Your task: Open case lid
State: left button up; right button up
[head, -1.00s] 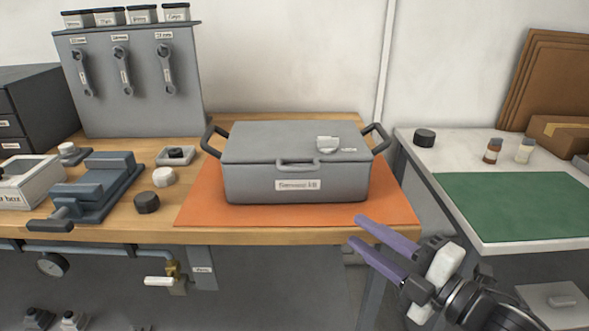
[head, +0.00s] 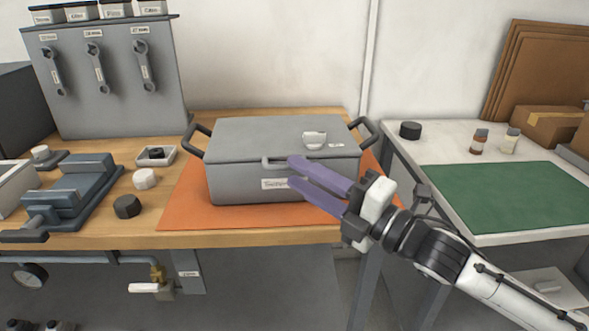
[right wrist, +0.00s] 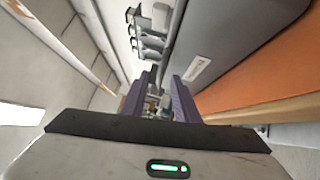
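The grey case (head: 235,180) stands closed on the orange mat (head: 183,205), with its flat lid (head: 255,135) down. A small front handle (head: 272,160) sits on the lid's front edge, its right part hidden by my right gripper. My right gripper (head: 292,172) is open and empty, its purple fingers pointing left in front of the case, with the tips close to the handle. I cannot tell whether they touch it. In the right wrist view the two fingers (right wrist: 160,100) are apart, and the case (right wrist: 225,35) fills the upper right. My left gripper is out of view.
A dark vise (head: 75,190), a black knob (head: 127,206) and a white knob (head: 145,179) stand left of the mat on the wooden bench. Black side handles (head: 196,140) stick out from the case. A white table with a green mat (head: 500,195) stands at the right.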

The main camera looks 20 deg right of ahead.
jog(key=shift+x, duration=1.15)
jog(key=shift+c, duration=0.3)
grip_shut()
